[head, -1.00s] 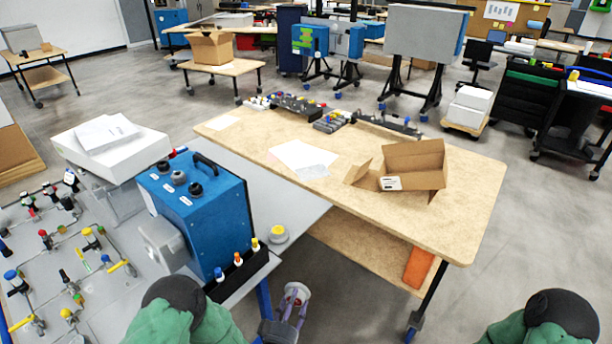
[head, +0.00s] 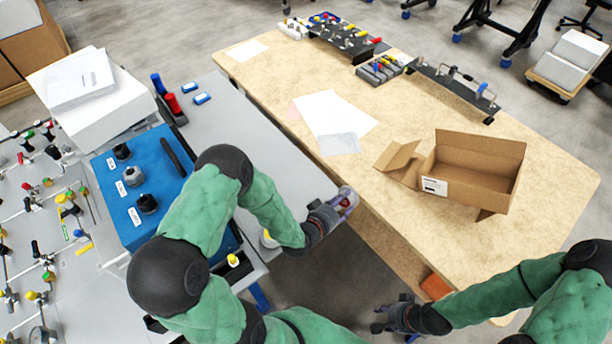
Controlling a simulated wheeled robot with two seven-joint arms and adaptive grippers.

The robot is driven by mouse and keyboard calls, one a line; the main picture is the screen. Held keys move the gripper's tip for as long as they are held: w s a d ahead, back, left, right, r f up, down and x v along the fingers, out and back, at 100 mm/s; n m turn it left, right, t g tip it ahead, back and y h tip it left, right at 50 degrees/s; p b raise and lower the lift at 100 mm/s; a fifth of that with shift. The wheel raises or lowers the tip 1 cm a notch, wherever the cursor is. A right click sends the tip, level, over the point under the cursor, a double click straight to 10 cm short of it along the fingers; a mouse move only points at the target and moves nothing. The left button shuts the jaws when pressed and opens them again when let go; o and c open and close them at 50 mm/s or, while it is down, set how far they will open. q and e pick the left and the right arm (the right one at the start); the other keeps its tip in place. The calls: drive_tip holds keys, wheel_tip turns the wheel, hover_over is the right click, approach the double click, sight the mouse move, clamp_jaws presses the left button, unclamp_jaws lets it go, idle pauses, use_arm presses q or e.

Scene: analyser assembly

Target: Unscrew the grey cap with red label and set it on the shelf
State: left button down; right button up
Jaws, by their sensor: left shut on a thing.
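My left gripper (head: 345,203) is shut on a small pale grey round thing with red on its face (head: 347,198), which looks like the grey cap with red label. The fingers cover part of it, and the label cannot be read. It is held in the gap between the grey bench and the wooden table, close to the table's near left edge. My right gripper (head: 378,319) is low at the bottom centre, its fingers apart and empty. The wooden table's lower shelf (head: 395,250) shows partly below the top; my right arm hides some of it.
A blue box (head: 110,190) with three dark knobs stands left on the grey bench (head: 220,90). The wooden table (head: 420,110) holds an open carton (head: 470,175) and papers (head: 335,115). An orange block (head: 435,287) lies on the lower shelf.

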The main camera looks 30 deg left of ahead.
use_arm(q)
drive_tip(key=shift+w+m+g, duration=0.3)
drive_tip(key=shift+w+g, duration=0.3)
drive_tip(key=shift+w, duration=0.05)
drive_tip(key=shift+w+a+f+m+g+h+p, duration=0.1)
drive_tip(key=shift+m+g+h+p, duration=0.1)
drive_tip(key=shift+g+p, duration=0.3)
drive_tip(key=shift+w+a+f+m+g+h+p, duration=0.1)
drive_tip(key=shift+m+g+h+p, duration=0.15)
drive_tip(key=shift+g, duration=0.45)
drive_tip(key=g, duration=0.1)
drive_tip(key=a+m+g+p, duration=0.1)
drive_tip(key=shift+f+g, duration=0.15)
drive_tip(key=shift+g, duration=0.25)
drive_tip(key=shift+s+a+r+m+g+y+p, duration=0.15)
drive_tip(key=shift+s+a+g+y+p, duration=0.2)
drive_tip(key=shift+g, duration=0.3)
drive_tip(key=shift+s+a+r+m+g+y+p, duration=0.15)
drive_tip(key=shift+a+g+p, duration=0.15)
drive_tip(key=shift+a+g, duration=0.3)
drive_tip(key=s+a+r+g+y+p, duration=0.35)
drive_tip(key=s+a+r+g, duration=0.2)
drive_tip(key=a+r, duration=0.25)
drive_tip(key=shift+m+h, duration=0.45)
drive_tip(key=shift+h, duration=0.05)
drive_tip(key=shift+w+f+b, duration=0.1)
drive_tip(key=shift+f+b, duration=3.2)
drive_tip(key=shift+f, duration=1.3)
drive_tip(key=shift+f+b, duration=0.7)
drive_tip(key=shift+f, duration=0.1)
